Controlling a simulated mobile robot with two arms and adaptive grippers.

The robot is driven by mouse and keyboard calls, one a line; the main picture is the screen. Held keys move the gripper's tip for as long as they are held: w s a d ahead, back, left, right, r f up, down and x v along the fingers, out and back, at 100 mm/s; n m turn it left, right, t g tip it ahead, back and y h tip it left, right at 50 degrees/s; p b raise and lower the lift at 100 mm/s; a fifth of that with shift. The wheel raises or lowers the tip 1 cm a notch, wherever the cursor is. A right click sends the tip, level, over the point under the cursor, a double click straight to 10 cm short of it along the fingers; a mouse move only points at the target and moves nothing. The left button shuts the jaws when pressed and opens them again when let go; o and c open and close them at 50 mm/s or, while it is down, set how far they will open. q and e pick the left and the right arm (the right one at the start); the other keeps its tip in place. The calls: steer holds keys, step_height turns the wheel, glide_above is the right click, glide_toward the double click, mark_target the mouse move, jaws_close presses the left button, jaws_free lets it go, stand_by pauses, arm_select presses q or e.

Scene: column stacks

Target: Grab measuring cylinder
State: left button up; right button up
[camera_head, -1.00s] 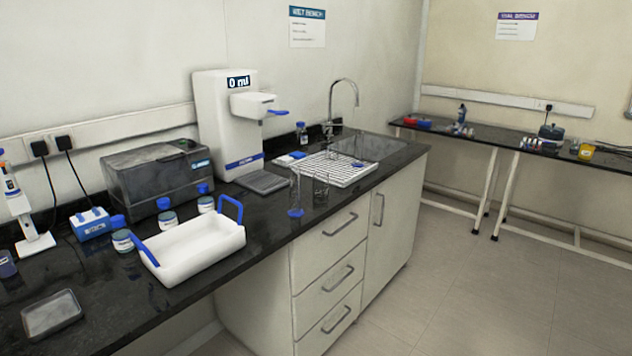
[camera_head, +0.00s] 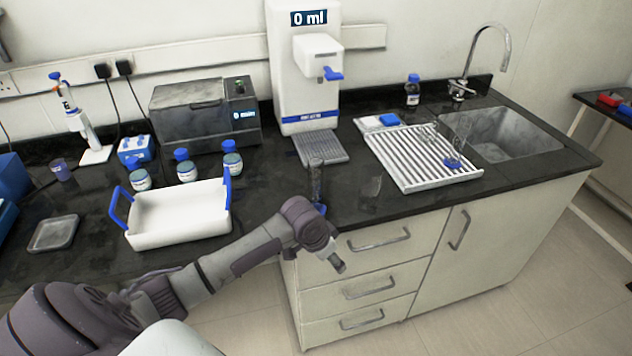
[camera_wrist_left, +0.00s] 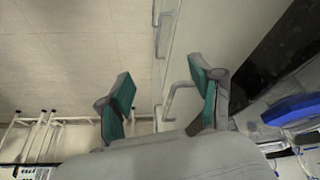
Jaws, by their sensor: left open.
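A second clear cylinder (camera_head: 460,135) with a blue base is on the white drying rack. My left arm reaches in from the left, and its gripper (camera_head: 337,264) is in front of the drawers, below and in front of the nearer cylinder, touching nothing visible. In the left wrist view the gripper (camera_wrist_left: 161,88) is open and empty. A blue shape (camera_wrist_left: 291,108) at the right there is cut off; I cannot tell what it is.
A white tray with blue handles (camera_head: 178,214) and several blue-capped jars stand left of the cylinder. The water dispenser (camera_head: 306,75) is behind it. The drying rack (camera_head: 420,160) and sink (camera_head: 515,135) lie to the right. Drawers are below the bench edge.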

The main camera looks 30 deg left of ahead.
arm_select(q)
step_height(320, 180, up, 13)
steer(key=w+m+p, duration=0.1)
steer(key=n, duration=0.1)
glide_toward(315, 168)
steer(key=p+x, duration=0.1)
steer(key=x, duration=0.1)
steer(key=p+x, duration=0.1)
steer(key=x, duration=0.1)
steer(key=p+x, duration=0.1)
steer(key=x, duration=0.2)
steer(key=shift+w+a, duration=0.4)
steer(key=shift+w, duration=0.05)
steer(key=p+x, duration=0.1)
steer(key=x, duration=0.3)
steer(key=shift+w+a+f+p, duration=0.1)
steer(key=shift+w+f+p, duration=0.05)
steer(key=shift+f+p, duration=0.15)
jaws_close()
